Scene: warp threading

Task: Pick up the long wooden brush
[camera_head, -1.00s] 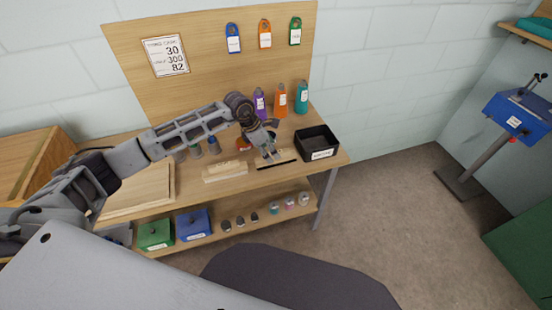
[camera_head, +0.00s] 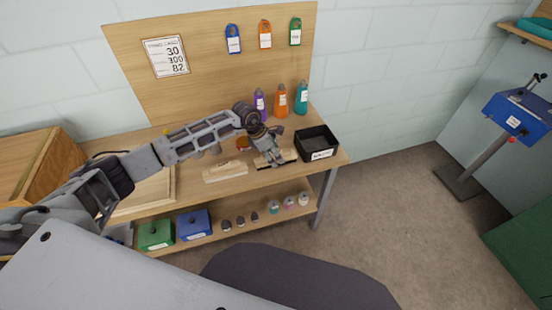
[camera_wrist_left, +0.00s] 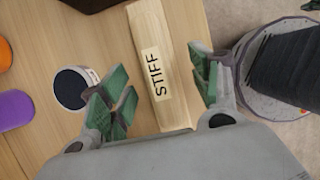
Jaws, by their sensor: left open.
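The long wooden brush (camera_head: 290,155) lies on the workbench just left of the black tray, with a dark edge along its front side. In the left wrist view the pale brush (camera_wrist_left: 160,65) carries a label reading "STIFF". My left gripper (camera_head: 274,160) is low over the brush and hides part of it in the head view. In the left wrist view the open left gripper (camera_wrist_left: 160,95) has its green-padded fingers apart, one on each side of the brush. I cannot tell whether either finger touches it. My right gripper is not in view.
A black tray (camera_head: 317,142) stands to the right. A labelled wooden block (camera_head: 225,172) lies to the left. Purple (camera_head: 259,103), orange (camera_head: 281,101) and teal (camera_head: 301,98) bottles stand behind. A dark-topped round container (camera_wrist_left: 72,88) is close beside one finger.

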